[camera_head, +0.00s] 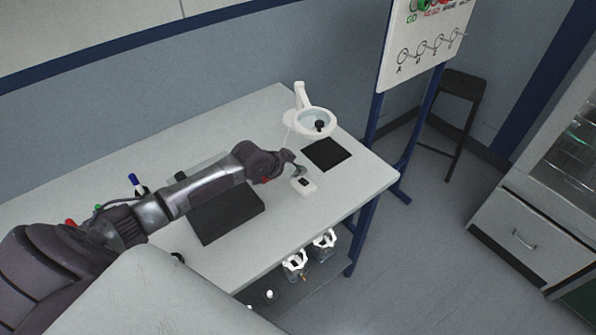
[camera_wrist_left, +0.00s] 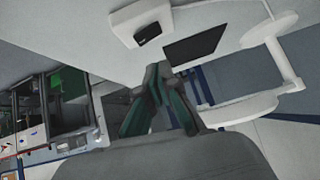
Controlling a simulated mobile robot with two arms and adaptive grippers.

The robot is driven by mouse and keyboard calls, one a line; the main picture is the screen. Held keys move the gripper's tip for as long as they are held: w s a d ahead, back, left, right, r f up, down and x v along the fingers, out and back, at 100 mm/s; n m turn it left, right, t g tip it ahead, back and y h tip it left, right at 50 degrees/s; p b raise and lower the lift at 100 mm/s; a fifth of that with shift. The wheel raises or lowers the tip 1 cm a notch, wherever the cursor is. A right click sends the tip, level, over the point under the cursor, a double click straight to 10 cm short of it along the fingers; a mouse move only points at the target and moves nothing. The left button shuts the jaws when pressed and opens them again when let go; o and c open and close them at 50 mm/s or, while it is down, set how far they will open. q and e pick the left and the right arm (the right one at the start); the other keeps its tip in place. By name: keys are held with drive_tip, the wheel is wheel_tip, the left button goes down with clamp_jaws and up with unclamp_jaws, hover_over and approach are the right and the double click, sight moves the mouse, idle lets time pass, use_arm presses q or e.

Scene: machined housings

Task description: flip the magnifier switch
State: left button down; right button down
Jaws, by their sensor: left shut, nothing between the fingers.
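The magnifier (camera_head: 316,123) is white with a round lens and stands at the back right of the white table (camera_head: 370,180). Its white ring and arm also show in the left wrist view (camera_wrist_left: 285,65). The magnifier switch (camera_head: 304,186) is a small white box with a black rocker on the table. It also shows in the left wrist view (camera_wrist_left: 128,25), at the top. My left gripper (camera_head: 299,172) is shut and empty, close beside the switch box; I cannot tell whether it touches. Its closed fingertips show in the left wrist view (camera_wrist_left: 157,72). My right gripper is not seen.
A black mat (camera_head: 326,154) lies right of the switch, below the magnifier. A larger dark pad (camera_head: 226,214) lies under my left arm. A blue-capped pen (camera_head: 134,183) stands at the left. A whiteboard (camera_head: 425,40) and a stool (camera_head: 462,88) are beyond the table.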

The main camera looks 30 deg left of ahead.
use_arm(q)
drive_tip(key=s+a+r+b, duration=0.2)
drive_tip(key=s+a+r, duration=0.2)
drive_tip(key=s+r, duration=0.2)
drive_tip(key=shift+s+a+r, duration=0.15)
drive_tip(key=shift+a+r, duration=0.1)
drive_tip(key=shift+a, duration=0.1)
